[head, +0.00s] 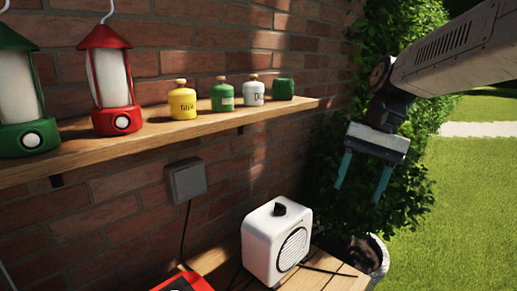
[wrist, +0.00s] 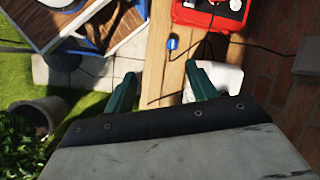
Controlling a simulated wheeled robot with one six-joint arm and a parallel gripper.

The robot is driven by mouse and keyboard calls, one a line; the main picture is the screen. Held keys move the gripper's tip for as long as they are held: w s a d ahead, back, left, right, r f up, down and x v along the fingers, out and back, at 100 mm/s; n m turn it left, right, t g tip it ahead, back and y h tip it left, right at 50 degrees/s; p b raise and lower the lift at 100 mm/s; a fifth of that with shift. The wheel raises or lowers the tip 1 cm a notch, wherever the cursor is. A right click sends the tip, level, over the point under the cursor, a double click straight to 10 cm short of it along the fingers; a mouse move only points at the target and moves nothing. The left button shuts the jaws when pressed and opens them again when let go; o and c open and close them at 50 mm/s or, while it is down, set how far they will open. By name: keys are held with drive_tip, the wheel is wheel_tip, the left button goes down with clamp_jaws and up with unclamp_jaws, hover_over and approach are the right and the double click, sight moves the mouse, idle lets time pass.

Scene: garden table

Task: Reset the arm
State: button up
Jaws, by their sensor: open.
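My gripper (head: 363,177) hangs at the right of the head view, in front of the ivy, with its two teal fingers pointing down. The fingers are spread apart with nothing between them. In the wrist view my gripper (wrist: 160,82) is also open and empty, above the wooden table (wrist: 172,75). It is clear of the shelf and of the white box with a black knob (head: 277,240), which stands lower left of it in the head view. The white box is partly hidden behind a finger in the wrist view.
A wooden shelf (head: 150,135) on the brick wall holds a green lantern (head: 17,95), a red lantern (head: 107,80), a yellow bottle (head: 182,103), a green bottle (head: 222,97), a white bottle (head: 253,93) and a green cup (head: 284,89). A red case (wrist: 211,12) lies on the table. Open lawn lies right.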

drive_tip(key=s+d+f+n+t+h, duration=0.2)
drive_tip(key=s+d+f, duration=0.1)
drive_tip(key=s, duration=0.7)
drive_tip(key=s+d+f+n+t+h, duration=0.1)
drive_tip(key=s+d+f, duration=0.3)
drive_tip(key=s, duration=0.6)
drive_tip(key=shift+f+n+t+h, duration=0.2)
drive_tip(key=shift+n+t+h, duration=0.2)
drive_tip(key=shift+n+t, duration=0.35)
